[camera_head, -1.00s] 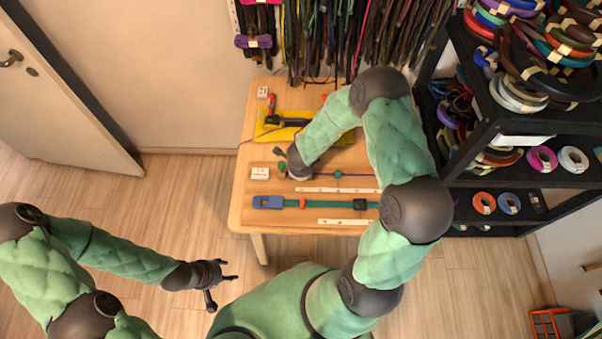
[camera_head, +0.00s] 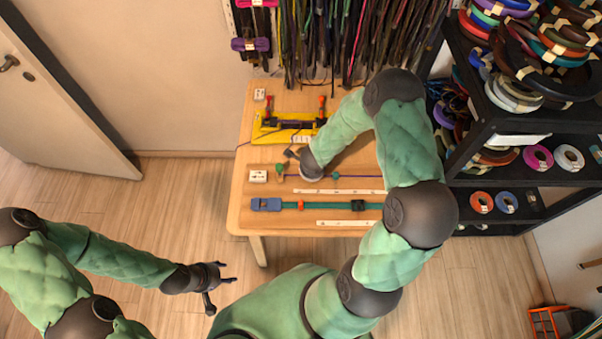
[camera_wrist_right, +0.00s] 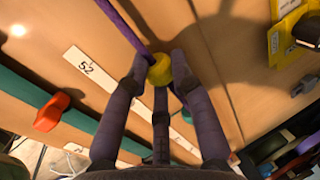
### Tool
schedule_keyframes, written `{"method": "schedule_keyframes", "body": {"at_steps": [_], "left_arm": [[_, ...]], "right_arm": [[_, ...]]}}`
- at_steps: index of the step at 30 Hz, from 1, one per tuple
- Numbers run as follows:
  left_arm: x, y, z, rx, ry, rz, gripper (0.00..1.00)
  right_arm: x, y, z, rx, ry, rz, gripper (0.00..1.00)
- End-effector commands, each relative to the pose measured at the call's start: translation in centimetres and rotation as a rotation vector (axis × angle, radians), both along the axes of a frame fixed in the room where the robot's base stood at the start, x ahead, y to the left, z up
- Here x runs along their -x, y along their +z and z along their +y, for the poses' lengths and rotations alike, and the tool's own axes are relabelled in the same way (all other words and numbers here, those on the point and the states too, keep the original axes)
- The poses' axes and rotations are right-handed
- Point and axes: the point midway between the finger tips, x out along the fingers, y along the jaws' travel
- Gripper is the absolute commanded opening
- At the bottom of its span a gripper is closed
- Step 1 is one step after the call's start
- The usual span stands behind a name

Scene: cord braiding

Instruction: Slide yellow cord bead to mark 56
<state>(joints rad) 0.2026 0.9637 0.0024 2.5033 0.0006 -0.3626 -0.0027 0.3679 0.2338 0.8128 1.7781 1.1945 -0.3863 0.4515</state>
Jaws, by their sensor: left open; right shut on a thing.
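The yellow bead (camera_wrist_right: 160,70) shows in the right wrist view, on the purple cord (camera_wrist_right: 122,22). My right gripper (camera_wrist_right: 163,76) is shut on the bead, its fingertips around it. In the head view the purple cord (camera_head: 355,177) runs across the table; my right wrist hides the bead there. A white marked strip (camera_head: 335,191) lies alongside the cord; in the right wrist view this strip (camera_wrist_right: 85,69) shows the number 52. Mark 56 cannot be read. My left gripper (camera_head: 221,291) is open and empty, off the table's left front side.
A green strap (camera_head: 325,205) with an orange-red bead (camera_head: 300,204) and a blue end (camera_head: 267,204) lies nearer the front, with another white strip (camera_head: 345,223) below. A yellow fixture (camera_head: 264,136) stands behind my right gripper. A white card (camera_head: 258,176) lies left.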

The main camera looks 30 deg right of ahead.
Motion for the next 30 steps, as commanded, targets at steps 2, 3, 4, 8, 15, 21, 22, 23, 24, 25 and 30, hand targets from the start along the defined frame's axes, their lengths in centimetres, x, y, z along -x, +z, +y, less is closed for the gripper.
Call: {"method": "schedule_keyframes", "body": {"at_steps": [2, 3, 4, 8, 15, 21, 22, 23, 24, 25, 30], "left_arm": [[0.0, 0.1, 0.0, 0.000, 0.000, 0.000, 0.53], [0.0, 0.1, 0.0, 0.000, 0.000, 0.000, 0.53], [0.0, 0.1, 0.0, 0.000, 0.000, 0.000, 0.53], [0.0, 0.1, 0.0, 0.000, 0.000, 0.000, 0.53], [0.0, 0.1, 0.0, 0.000, 0.000, 0.000, 0.53], [0.0, 0.1, 0.0, 0.000, 0.000, 0.000, 0.53], [0.0, 0.1, 0.0, 0.000, 0.000, 0.000, 0.53], [0.0, 0.1, 0.0, 0.000, 0.000, 0.000, 0.53], [0.0, 0.1, 0.0, 0.000, 0.000, 0.000, 0.53], [0.0, 0.1, 0.0, 0.000, 0.000, 0.000, 0.53], [0.0, 0.1, 0.0, 0.000, 0.000, 0.000, 0.53]], "right_arm": [[0.9, -0.1, -0.9, -0.003, -0.003, 0.007, 0.00], [1.1, -0.2, -1.2, -0.003, 0.000, 0.006, 0.00], [1.2, -0.2, -1.3, -0.003, -0.001, 0.006, 0.00], [1.4, -0.2, -1.6, -0.003, 0.002, 0.006, 0.00], [1.5, -0.2, -1.5, -0.004, 0.002, 0.008, 0.27], [1.4, -0.2, -1.6, -0.003, 0.002, 0.005, 0.53], [1.4, -0.2, -1.6, -0.003, 0.002, 0.005, 0.53], [1.3, -0.2, -1.6, -0.002, 0.001, 0.004, 0.53], [1.3, -0.1, -1.6, -0.002, 0.001, 0.004, 0.53], [1.3, -0.1, -1.7, -0.002, 0.001, 0.004, 0.53], [1.3, 0.2, -1.7, -0.001, 0.000, 0.003, 0.53]]}}
